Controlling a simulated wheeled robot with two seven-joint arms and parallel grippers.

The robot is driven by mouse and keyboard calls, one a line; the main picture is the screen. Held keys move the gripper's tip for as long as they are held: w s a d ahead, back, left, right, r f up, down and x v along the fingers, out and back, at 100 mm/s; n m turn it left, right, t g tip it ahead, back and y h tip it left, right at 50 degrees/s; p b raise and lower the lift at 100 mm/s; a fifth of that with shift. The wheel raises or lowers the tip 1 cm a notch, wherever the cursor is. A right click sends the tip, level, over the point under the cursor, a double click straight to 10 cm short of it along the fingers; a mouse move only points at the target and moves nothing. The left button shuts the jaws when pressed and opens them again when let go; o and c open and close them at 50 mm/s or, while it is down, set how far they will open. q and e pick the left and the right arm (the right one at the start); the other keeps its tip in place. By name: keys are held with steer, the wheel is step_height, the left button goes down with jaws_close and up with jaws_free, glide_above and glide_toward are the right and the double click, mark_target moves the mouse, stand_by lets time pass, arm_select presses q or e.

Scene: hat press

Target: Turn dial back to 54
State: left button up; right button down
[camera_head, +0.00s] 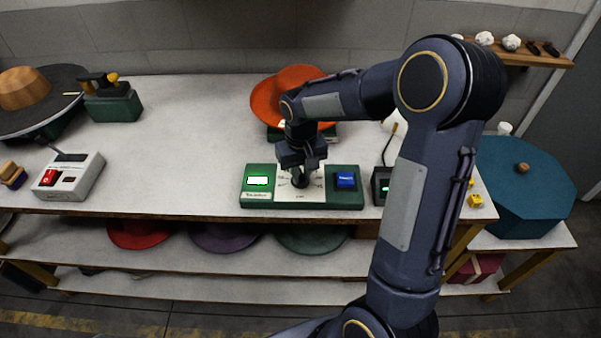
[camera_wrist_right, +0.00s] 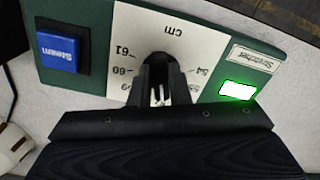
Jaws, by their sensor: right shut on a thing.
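The dial (camera_head: 301,182) is a dark round knob on the white "cm" scale plate (camera_wrist_right: 205,45) of a green control panel (camera_head: 254,200). My right gripper (camera_head: 302,170) comes down on it from above and is shut on it; the fingers (camera_wrist_right: 160,82) also show in the right wrist view. The scale marks 61, 60 and 54 are readable there. The fingers cover most of the knob, and I cannot tell which number it points to. The panel's "Stretcher" display (camera_wrist_right: 238,90) is lit green-white, its reading washed out. My left gripper is not in view.
A blue Steam button (camera_head: 346,180) sits right of the dial. An orange hat (camera_head: 265,104) is behind the arm. A white box with a red switch (camera_head: 48,177) and a green stand (camera_head: 113,106) are at left. The table between is clear.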

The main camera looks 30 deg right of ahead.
steer(key=n, duration=0.4)
steer(key=shift+d+r+n, duration=0.1)
steer(key=shift+d+n, duration=0.1)
steer(key=shift+n, duration=0.1)
steer(key=n, duration=0.3)
steer(key=shift+w+d+n, duration=0.1)
steer(key=shift+w+n, duration=0.05)
steer(key=shift+n, duration=0.25)
steer(key=n+p, duration=0.1)
steer(key=n, duration=0.3)
steer(key=shift+w+d, duration=0.1)
steer(key=shift+d, duration=0.05)
steer(key=shift+w+n+p, duration=0.15)
steer(key=shift+n+p, duration=0.25)
steer(key=shift+n, duration=2)
steer(key=c, duration=1.4)
jaws_free()
steer(key=shift+o, duration=0.2)
